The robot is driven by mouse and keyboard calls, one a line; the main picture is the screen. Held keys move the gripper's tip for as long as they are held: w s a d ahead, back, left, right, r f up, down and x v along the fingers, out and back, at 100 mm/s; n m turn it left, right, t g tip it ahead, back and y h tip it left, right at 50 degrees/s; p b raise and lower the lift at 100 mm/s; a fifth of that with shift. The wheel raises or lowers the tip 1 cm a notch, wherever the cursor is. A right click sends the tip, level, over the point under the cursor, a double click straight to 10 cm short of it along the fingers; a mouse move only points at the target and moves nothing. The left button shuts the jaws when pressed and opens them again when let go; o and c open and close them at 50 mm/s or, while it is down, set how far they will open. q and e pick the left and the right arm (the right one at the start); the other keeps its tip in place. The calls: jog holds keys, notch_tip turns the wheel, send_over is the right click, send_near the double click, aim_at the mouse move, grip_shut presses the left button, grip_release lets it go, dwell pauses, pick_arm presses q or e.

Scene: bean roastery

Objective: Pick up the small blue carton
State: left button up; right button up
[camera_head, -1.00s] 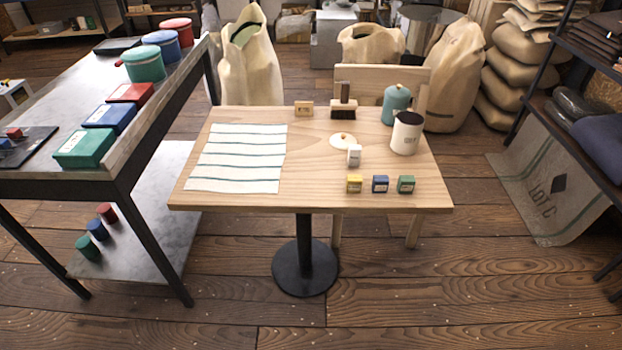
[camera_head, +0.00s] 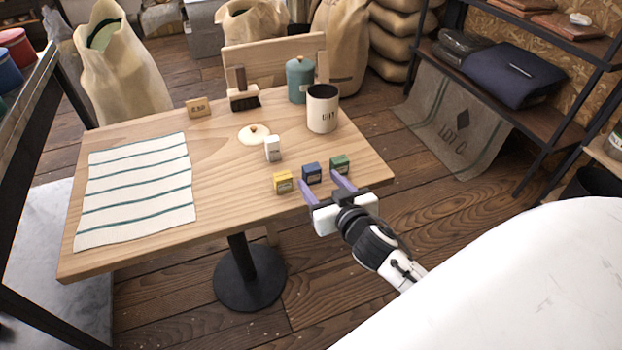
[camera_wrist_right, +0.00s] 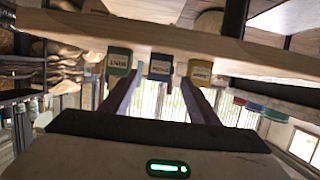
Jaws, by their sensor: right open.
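The small blue carton (camera_head: 312,173) stands upright near the front right edge of the wooden table (camera_head: 225,185). A yellow carton (camera_head: 284,182) stands to its left and a green carton (camera_head: 340,164) to its right. My right gripper (camera_head: 319,184) is open and empty at the table's front edge, its purple fingers pointing toward the blue carton. The upside-down right wrist view shows the blue carton (camera_wrist_right: 160,67) centred beyond the two fingers, with the green carton (camera_wrist_right: 119,60) and yellow carton (camera_wrist_right: 200,72) on either side. My left gripper is out of view.
A white carton (camera_head: 273,149) stands behind the row, near a round cream lid (camera_head: 254,135). A white mug (camera_head: 322,109), a teal canister (camera_head: 299,79) and a brush (camera_head: 243,98) stand farther back. A striped cloth (camera_head: 135,190) covers the table's left part.

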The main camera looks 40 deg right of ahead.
aim_at(314, 173)
jog(key=x, duration=0.4)
jog(key=shift+w+d+r, duration=0.1)
jog(key=shift+w+r, duration=0.05)
jog(key=shift+r, duration=0.1)
jog(key=shift+w+d+f, duration=0.1)
jog(key=shift+w+f, duration=0.1)
jog(key=shift+w, duration=0.3)
jog(key=x, duration=0.5)
jog(key=shift+c, duration=0.6)
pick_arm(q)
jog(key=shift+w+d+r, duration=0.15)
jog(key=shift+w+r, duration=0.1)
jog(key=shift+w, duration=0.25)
pick_arm(e)
jog(key=c, duration=1)
